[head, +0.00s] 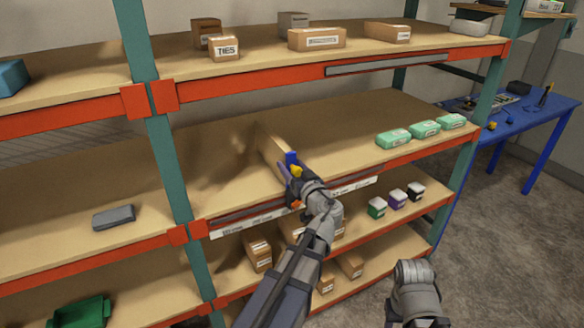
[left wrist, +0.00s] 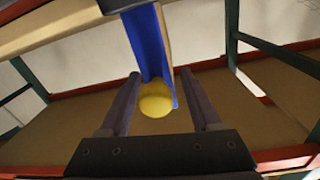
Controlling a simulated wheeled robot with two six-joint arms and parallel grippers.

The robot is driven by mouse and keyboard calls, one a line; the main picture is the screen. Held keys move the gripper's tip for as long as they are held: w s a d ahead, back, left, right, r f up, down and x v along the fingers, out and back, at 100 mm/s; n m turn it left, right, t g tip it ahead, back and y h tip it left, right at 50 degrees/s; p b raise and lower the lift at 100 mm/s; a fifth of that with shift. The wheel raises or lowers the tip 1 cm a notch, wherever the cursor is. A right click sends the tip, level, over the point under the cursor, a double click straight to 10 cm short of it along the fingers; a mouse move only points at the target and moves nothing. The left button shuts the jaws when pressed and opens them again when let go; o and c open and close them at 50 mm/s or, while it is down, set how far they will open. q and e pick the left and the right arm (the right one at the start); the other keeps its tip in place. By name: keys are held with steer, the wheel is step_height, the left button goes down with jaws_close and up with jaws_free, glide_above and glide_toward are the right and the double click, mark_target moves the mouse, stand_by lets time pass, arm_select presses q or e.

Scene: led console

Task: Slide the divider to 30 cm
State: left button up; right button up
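The divider (head: 272,149) is an upright tan panel on the middle shelf, running from front to back. A blue bracket (head: 291,158) with a yellow knob (head: 296,170) is at its front end. My left gripper (head: 290,182) is at this front end and hides part of it. In the left wrist view, the yellow knob (left wrist: 155,101) lies between the open fingers of my left gripper (left wrist: 161,90), with a gap on each side. The blue bracket (left wrist: 148,42) rises behind it. White label strips (head: 268,217) run along the shelf front; their numbers are too small to read.
Three green packs (head: 424,129) stand on the middle shelf to the right. Boxes (head: 257,254) and small jars (head: 397,199) stand on the shelf below. A teal upright (head: 170,165) is left of the divider. My right arm is low at the right.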

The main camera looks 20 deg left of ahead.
arm_select(q)
steer(key=v, duration=0.8)
stand_by(0.6)
steer(key=s+d+f+m+g+h, duration=0.3)
steer(key=s+d+f+g, duration=0.1)
steer(key=f, duration=0.4)
steer(key=s+d+f+m+g+h, duration=0.25)
steer(key=s+d+f, duration=0.25)
steer(key=f, duration=0.3)
steer(key=s+d+f+m+g+h, duration=0.2)
steer(key=s+d+m+h, duration=0.1)
steer(key=s+d, duration=0.2)
steer(key=s+d+f+m+g+h+p, duration=0.1)
steer(key=s+d+f+m+g+h, duration=0.1)
steer(key=d, duration=0.5)
steer(key=s+m+g+h, duration=0.1)
steer(key=s+h, duration=0.1)
steer(key=s, duration=0.1)
steer(key=shift+d+f+g, duration=0.3)
steer(key=shift+f+g, duration=0.05)
steer(key=shift+f, duration=0.05)
